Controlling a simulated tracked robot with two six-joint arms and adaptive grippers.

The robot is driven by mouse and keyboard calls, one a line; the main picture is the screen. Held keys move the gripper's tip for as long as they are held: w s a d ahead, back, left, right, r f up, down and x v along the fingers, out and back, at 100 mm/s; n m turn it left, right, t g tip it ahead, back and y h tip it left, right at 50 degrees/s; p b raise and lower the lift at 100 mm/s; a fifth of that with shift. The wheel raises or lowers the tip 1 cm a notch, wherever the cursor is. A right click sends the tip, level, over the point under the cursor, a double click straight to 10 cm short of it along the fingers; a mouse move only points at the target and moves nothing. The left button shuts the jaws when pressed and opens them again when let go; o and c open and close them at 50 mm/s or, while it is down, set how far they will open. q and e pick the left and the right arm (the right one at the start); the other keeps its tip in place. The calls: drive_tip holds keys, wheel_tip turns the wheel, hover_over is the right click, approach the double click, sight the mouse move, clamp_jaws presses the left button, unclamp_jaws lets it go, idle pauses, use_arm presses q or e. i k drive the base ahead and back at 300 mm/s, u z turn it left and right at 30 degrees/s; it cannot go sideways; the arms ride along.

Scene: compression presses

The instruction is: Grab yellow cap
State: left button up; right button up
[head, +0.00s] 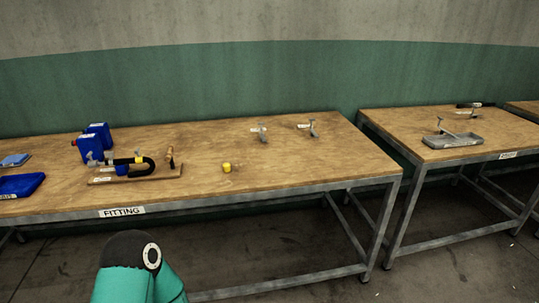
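A small yellow cap (227,168) sits on the wooden top of the table labelled FITTING (215,140), right of the middle and towards the front edge. A small pale piece lies just to its right, too small to make out. Nothing touches the cap from above. A teal and black arm link of mine shows at the bottom of the head view, below the table's front edge. Neither of my grippers is in view.
Blue canisters (99,134) and a blue tray (20,185) are further left. Small metal fittings (262,133) stand behind right. A second table (430,118) holds a grey tray (452,140).

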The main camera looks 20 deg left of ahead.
sight(227, 166)
drive_tip(key=u, duration=0.2)
drive_tip(key=i, duration=1.25)
drive_tip(key=u, duration=0.75)
drive_tip(key=i, duration=0.35)
drive_tip(key=u, duration=0.35)
drive_tip(key=k, duration=0.9)
drive_tip(key=u, duration=0.2)
drive_tip(key=i, duration=0.95)
drive_tip(key=z, duration=0.1)
